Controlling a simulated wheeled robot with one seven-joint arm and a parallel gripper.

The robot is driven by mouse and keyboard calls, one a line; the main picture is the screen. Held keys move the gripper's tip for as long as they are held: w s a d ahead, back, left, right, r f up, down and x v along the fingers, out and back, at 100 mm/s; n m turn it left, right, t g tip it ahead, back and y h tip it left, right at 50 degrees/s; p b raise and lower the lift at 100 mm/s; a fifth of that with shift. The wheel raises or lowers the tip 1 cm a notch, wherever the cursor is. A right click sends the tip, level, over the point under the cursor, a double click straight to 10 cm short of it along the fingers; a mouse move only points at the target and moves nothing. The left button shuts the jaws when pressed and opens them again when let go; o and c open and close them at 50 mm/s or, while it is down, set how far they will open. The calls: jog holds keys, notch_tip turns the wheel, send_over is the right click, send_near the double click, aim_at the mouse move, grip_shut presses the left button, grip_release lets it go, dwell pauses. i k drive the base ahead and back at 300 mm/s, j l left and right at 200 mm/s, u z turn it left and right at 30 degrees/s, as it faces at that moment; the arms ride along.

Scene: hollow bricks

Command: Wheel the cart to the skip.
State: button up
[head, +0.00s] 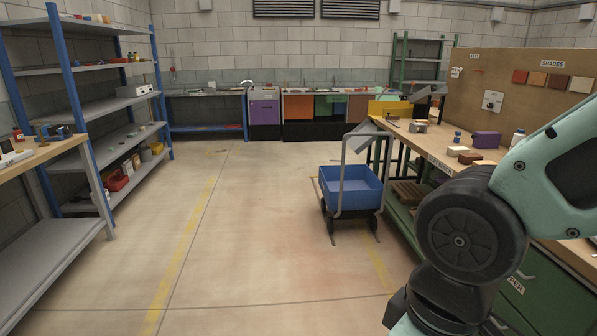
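The cart (350,188) stands on the floor right of the middle, close to the left side of the workbench. It has an open blue tub, dark wheels and a tall grey push handle (343,160) on its near side. The tub looks empty from here. My teal and black arm fills the lower right of the view, but my gripper is out of the picture. I cannot make out anything that is clearly a skip.
Blue-posted shelves (112,105) and a wooden-topped table (40,152) line the left. Coloured cabinets (300,110) stand along the back wall. The floor between is clear, with yellow lines.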

aim_at(349, 192)
jog(key=i, duration=2)
jog(key=i+z, duration=0.2)
jog(key=i, duration=0.3)
jog(key=i+j+z, duration=0.15)
jog(key=i, duration=0.3)
jog(key=i+j+z, duration=0.2)
jog(key=i, duration=0.25)
jog(key=i+j+z, duration=0.2)
jog(key=i, duration=0.25)
jog(key=i+j+z, duration=0.4)
jog(key=i+j, duration=0.15)
